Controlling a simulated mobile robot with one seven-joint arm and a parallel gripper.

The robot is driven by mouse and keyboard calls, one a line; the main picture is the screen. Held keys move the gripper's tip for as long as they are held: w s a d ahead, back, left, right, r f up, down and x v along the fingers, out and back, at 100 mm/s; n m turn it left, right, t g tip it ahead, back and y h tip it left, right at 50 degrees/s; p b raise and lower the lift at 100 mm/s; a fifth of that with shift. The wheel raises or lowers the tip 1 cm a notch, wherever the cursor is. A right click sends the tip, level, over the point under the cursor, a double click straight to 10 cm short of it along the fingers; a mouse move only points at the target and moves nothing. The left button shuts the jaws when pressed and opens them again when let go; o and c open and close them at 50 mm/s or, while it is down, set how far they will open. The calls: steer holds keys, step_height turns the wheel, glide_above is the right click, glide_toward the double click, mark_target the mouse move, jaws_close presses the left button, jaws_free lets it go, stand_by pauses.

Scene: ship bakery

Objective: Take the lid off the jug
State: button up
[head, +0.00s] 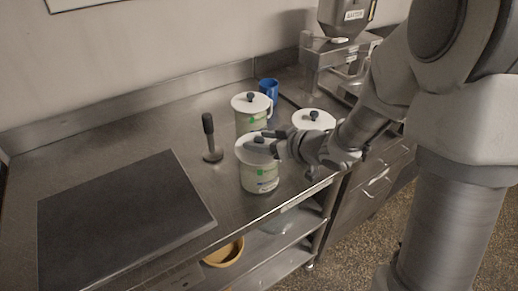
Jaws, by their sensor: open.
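Three cream jugs with white lids and dark knobs stand on the steel counter. The front jug (260,178) is upright, and its lid (245,156) sits on top. My gripper (266,143) reaches in from the right at that lid, its open fingers close to the knob (258,139). I cannot tell whether they touch the knob. The back jug (251,121) and the right jug (313,118) also have their lids on. My gripper and wrist hide part of the right jug and the right side of the front lid.
A dark upright tamper-like tool (209,137) stands left of the jugs. A black flat slab (125,222) covers the left counter. A blue cup (269,89) and a steel machine (338,62) stand behind. A yellow bowl (224,254) is on the shelf below.

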steer(key=shift+w+a+f, duration=0.2)
steer(key=shift+w+a, duration=0.05)
steer(key=shift+a, duration=0.05)
jaws_close()
steer(key=shift+r, duration=0.1)
